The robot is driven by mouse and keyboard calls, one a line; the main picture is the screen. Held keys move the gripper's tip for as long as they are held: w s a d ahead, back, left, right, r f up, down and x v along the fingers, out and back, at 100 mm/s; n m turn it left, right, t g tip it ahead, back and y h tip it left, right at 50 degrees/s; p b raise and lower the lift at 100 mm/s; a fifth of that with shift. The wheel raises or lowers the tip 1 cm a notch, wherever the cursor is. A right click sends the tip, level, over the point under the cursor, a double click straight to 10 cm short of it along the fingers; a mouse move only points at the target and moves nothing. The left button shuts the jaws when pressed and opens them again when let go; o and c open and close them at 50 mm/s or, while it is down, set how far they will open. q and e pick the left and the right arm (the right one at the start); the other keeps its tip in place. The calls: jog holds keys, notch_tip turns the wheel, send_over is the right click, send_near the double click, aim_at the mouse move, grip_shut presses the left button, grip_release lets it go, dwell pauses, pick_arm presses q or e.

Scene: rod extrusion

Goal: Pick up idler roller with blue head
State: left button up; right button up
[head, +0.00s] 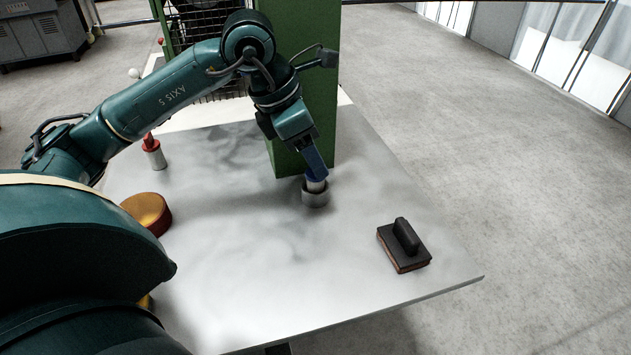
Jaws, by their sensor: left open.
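The idler roller with the blue head (317,186) stands on the table beside the foot of the green column; its pale body sits within a grey ring (315,198). My left gripper (315,172) is right above it, pointing down and tilted, around or against the blue head. The gripper largely hides the head, and the small dark blue area makes head and fingers hard to separate. The left gripper is open. My right gripper is not in view.
A red-headed roller (153,152) stands at the table's left. An orange-gold round tin (148,214) lies nearer, partly behind my arm. A black-handled block (404,245) is at the right. The green column (320,110) rises behind the gripper. The table's (270,280) front middle is clear.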

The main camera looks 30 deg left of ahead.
aim_at(315, 180)
pick_arm(q)
jog(key=x, duration=0.5)
jog(key=shift+s+a+f, duration=0.1)
jog(key=shift+a+f, duration=0.05)
jog(key=c, duration=1.1)
